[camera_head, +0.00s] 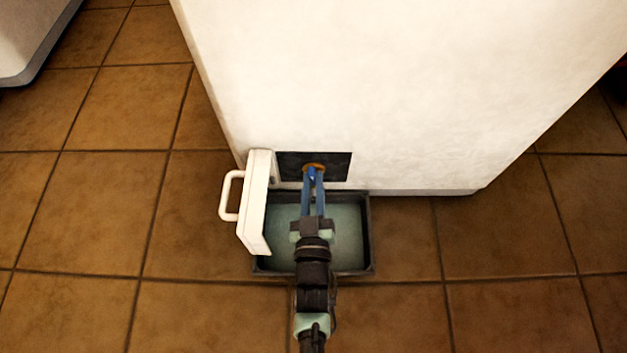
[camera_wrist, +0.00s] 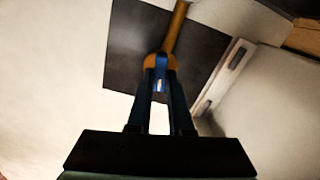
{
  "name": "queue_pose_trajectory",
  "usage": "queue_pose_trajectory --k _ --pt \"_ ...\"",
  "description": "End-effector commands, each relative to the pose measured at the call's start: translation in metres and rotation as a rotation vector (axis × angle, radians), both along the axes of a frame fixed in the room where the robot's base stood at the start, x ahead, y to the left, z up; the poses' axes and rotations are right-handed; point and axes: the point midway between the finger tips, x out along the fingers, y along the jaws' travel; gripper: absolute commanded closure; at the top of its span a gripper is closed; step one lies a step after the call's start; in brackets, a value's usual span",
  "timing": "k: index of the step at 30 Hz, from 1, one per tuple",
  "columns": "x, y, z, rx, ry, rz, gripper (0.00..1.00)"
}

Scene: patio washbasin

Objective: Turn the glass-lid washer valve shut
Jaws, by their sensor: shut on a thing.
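The white washer (camera_head: 390,80) stands in the upper middle of the head view; its glass lid is not in view. Low on its front is a dark recess panel (camera_head: 335,166), which also shows in the wrist view (camera_wrist: 128,50). An orange valve (camera_head: 314,166) sticks out of it; the wrist view shows its orange stem (camera_wrist: 176,28) and end. My gripper (camera_head: 312,176) reaches the valve from the front with its blue fingers. In the wrist view its fingertips (camera_wrist: 160,66) are shut on the valve's end, hiding part of it.
A white flap with a handle (camera_head: 254,205) stands open just left of my gripper. A dark-rimmed tray (camera_head: 371,235) with pale greenish contents lies on the tiles below my fingers. Tiled floor (camera_head: 430,310) is clear to both sides. Another white body (camera_head: 28,35) stands at upper left.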

Motion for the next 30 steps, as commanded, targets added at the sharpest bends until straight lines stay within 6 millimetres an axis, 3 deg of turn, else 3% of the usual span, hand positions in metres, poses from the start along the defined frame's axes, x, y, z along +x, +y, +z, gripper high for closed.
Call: queue_pose_trajectory --k 30 --pt "-0.0013 0.0024 -0.0051 -0.960 0.003 -0.002 1.00"
